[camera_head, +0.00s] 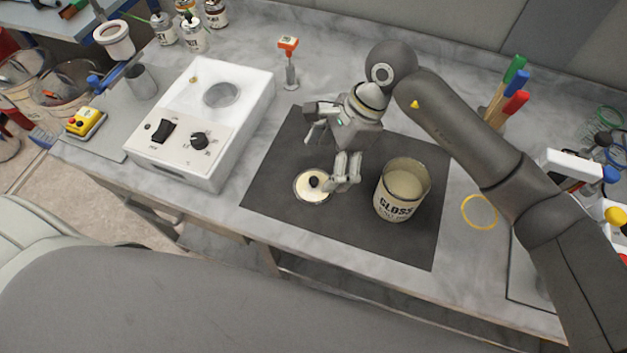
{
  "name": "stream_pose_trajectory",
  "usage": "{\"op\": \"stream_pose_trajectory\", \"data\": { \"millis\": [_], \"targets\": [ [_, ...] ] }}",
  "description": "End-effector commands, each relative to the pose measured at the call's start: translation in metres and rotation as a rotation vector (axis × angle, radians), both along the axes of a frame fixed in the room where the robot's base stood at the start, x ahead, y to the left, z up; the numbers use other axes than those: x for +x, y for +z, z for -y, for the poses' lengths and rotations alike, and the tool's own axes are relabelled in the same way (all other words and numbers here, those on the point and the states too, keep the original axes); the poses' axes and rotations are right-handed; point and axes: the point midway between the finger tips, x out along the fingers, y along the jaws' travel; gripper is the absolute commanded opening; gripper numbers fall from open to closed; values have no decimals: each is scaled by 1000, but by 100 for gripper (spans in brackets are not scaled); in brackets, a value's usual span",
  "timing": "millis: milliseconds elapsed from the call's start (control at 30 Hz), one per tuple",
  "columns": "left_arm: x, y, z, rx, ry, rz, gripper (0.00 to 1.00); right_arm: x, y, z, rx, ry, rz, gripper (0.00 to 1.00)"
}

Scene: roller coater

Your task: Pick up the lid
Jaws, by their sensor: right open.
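The lid (307,190) is a round cream disc with a dark knob in its middle. It lies flat on the dark mat (293,223). My right gripper (331,161) is open above and just behind the lid, with one finger to the right of the knob and the other farther back on the left. I cannot tell whether a finger touches the lid. An open can (394,208) labelled GLOSS stands upright on the mat to the right of the lid, with pale content inside. My left gripper is not in view.
A white machine (180,150) with a dial and a switch stands left of the mat. An orange-topped tool (289,45) stands behind the mat. A yellow ring (480,211) lies to the right. Coloured-handled tools (505,95) stand at the back right. The mat's front strip is clear.

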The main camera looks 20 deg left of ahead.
Motion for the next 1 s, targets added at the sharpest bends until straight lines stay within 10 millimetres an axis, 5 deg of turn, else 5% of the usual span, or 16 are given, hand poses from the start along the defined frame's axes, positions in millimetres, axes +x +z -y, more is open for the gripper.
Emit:
{"op": "stream_pose_trajectory", "data": {
  "millis": [367, 767, 1000],
  "targets": [
    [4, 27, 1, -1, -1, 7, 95, -15, -29, -11, 0, 2, -5, 88],
    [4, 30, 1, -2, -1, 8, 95, -17, -51, -17, 0, 1, 0, 88],
    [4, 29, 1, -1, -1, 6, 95, -17, -51, -17, 0, 1, 0, 61]
  ]
}}
